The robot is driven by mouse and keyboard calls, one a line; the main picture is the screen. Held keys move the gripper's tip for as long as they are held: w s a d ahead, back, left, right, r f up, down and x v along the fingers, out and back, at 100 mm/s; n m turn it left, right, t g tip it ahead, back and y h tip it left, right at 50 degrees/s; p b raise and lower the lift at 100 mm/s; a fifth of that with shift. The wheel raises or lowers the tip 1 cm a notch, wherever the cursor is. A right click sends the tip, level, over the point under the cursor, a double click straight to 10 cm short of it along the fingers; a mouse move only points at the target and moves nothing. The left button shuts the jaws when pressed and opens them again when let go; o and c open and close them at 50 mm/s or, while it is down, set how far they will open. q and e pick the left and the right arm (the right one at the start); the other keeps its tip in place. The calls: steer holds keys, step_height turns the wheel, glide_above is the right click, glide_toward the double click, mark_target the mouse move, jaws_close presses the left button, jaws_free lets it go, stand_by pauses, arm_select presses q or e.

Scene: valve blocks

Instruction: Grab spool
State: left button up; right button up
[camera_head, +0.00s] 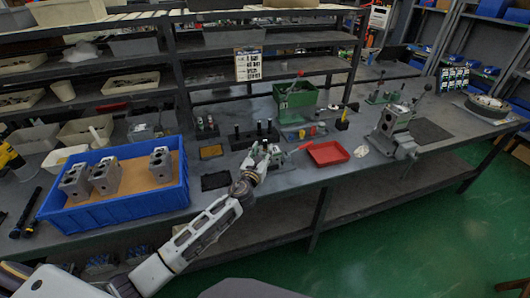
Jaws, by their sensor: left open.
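My left gripper (265,147) reaches over the workbench from the lower left. Its fingers are small in the picture, and it looks open. It is right at a stand (243,141) that holds several upright dark cylinders, which look like spools. One dark spool (259,128) stands just behind the fingertips, with another (269,127) beside it. A further one (237,132) stands to the left, apart from the gripper. I cannot tell whether the fingers are around or only in front of a spool. My right gripper is not in view.
A blue crate (103,216) with grey valve blocks (104,176) stands at the left. A red tray (328,153) lies right of the gripper, and a green bin (296,97) stands behind. A grey vise-like fixture (394,122) is further right. A black tray (216,180) lies left of my wrist.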

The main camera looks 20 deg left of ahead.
mark_target(264, 145)
arm_select(q)
steer(key=shift+w+a, duration=0.15)
steer(key=shift+w, duration=1.15)
steer(key=shift+w+a, duration=0.1)
steer(key=shift+w, duration=1.2)
jaws_close()
